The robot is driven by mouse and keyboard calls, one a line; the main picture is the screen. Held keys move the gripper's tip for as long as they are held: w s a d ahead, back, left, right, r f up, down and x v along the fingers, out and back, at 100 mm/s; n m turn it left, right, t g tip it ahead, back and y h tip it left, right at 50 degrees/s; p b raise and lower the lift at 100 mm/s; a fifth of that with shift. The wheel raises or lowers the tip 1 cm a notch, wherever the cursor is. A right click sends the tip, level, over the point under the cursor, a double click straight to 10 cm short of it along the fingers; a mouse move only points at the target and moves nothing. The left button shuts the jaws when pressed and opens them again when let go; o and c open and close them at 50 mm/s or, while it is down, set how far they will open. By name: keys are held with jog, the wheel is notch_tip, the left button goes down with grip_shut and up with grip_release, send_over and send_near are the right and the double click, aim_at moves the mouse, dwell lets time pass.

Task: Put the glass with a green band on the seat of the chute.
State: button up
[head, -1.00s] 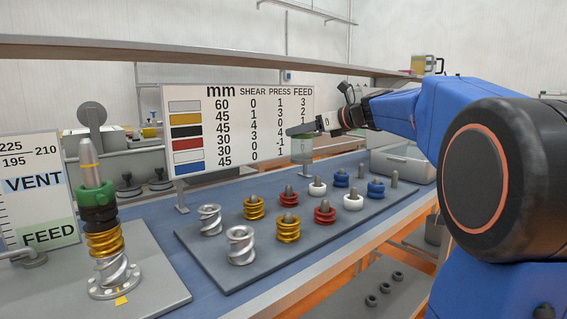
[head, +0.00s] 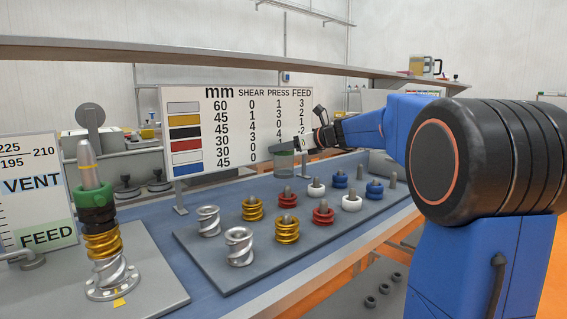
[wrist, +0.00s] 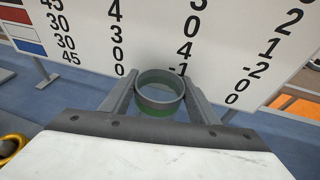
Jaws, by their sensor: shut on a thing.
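The glass with a green band (head: 283,161) is a small cup held in front of the number board in the head view. The wrist view shows the glass (wrist: 160,92) from above, with a grey round rim and green below it. My gripper (wrist: 153,86) is shut on it, one finger on each side. In the head view my gripper (head: 289,146) holds the glass upright near the board's lower right part, beyond the tray of screw pieces. I cannot make out the chute or its seat for certain in either view.
A grey tray (head: 218,270) carries silver, gold, red, white and blue screw pieces on pegs. The number board (head: 190,103) stands close behind the glass. At the left, a screw stack with a green collar (head: 95,200) stands beside the VENT and FEED panel (head: 35,205).

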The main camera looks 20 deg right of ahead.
aim_at(283, 161)
notch_tip(283, 161, down, 4)
jog(key=shift+f, duration=0.2)
jog(key=shift+w+f, duration=0.2)
jog(key=shift+f, duration=0.2)
jog(key=shift+f, duration=0.1)
jog(key=o, duration=1.7)
jog(key=shift+o, duration=0.2)
jog(key=v, duration=1.2)
